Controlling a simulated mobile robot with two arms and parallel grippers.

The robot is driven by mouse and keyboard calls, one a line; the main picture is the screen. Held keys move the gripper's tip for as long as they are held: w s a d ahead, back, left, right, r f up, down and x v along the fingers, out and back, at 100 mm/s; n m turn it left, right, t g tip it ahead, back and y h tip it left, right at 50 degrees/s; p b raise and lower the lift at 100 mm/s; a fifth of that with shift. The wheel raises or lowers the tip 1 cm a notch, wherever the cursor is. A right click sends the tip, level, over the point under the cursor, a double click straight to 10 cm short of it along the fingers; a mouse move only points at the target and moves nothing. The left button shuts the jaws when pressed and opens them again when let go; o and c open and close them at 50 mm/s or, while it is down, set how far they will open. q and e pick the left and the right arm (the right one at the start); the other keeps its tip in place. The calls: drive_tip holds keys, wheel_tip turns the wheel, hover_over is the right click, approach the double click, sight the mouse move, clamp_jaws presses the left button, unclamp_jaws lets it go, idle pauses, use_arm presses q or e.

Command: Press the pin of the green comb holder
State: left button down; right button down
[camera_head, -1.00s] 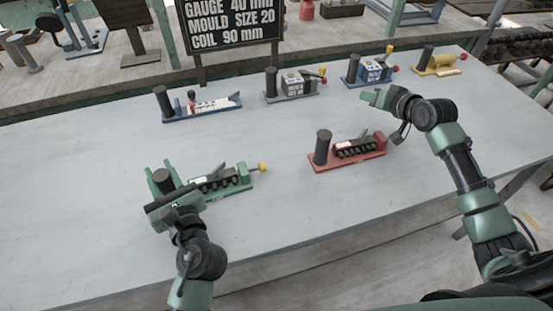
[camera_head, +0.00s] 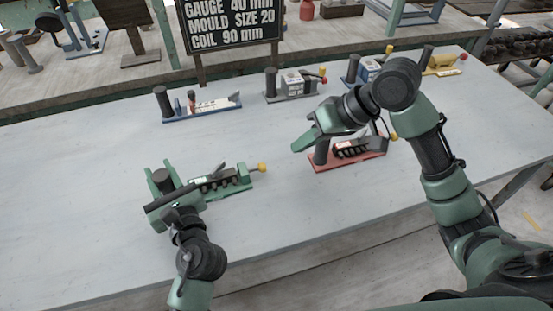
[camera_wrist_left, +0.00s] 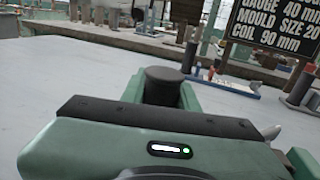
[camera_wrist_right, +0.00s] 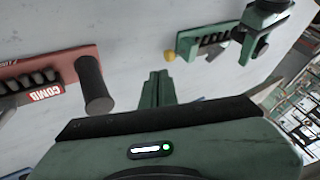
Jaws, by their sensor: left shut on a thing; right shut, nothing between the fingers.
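The green comb holder (camera_head: 222,184) lies on the grey table at the left, with a row of dark teeth. Its pin ends in a yellow knob (camera_head: 262,167) on its right side. My left gripper (camera_head: 160,182) is shut on the holder's black post (camera_wrist_left: 162,85). My right gripper (camera_head: 300,145) is shut and empty, above the table, up and right of the knob and apart from it. In the right wrist view the knob (camera_wrist_right: 170,56) shows just beyond my closed fingertips, beside the green holder (camera_wrist_right: 205,42).
A red holder (camera_head: 372,162) lies close under my right gripper; its black post (camera_wrist_right: 94,85) stands beside the fingers in the right wrist view. Blue (camera_head: 205,112), grey (camera_head: 292,97) and yellow (camera_head: 445,72) holders line the back. The table between the knob and the red holder is clear.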

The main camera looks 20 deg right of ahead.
sight(263, 166)
use_arm(q)
drive_tip(key=shift+f, duration=0.3)
use_arm(e)
drive_tip(key=shift+f, duration=0.1)
drive_tip(key=x, duration=1)
drive_tip(key=shift+a, duration=1.45)
drive_tip(key=shift+s, duration=0.1)
drive_tip(key=v, duration=1)
drive_tip(key=shift+d, duration=0.15)
use_arm(q)
drive_tip(key=c, duration=1)
unclamp_jaws()
drive_tip(key=shift+r, duration=0.1)
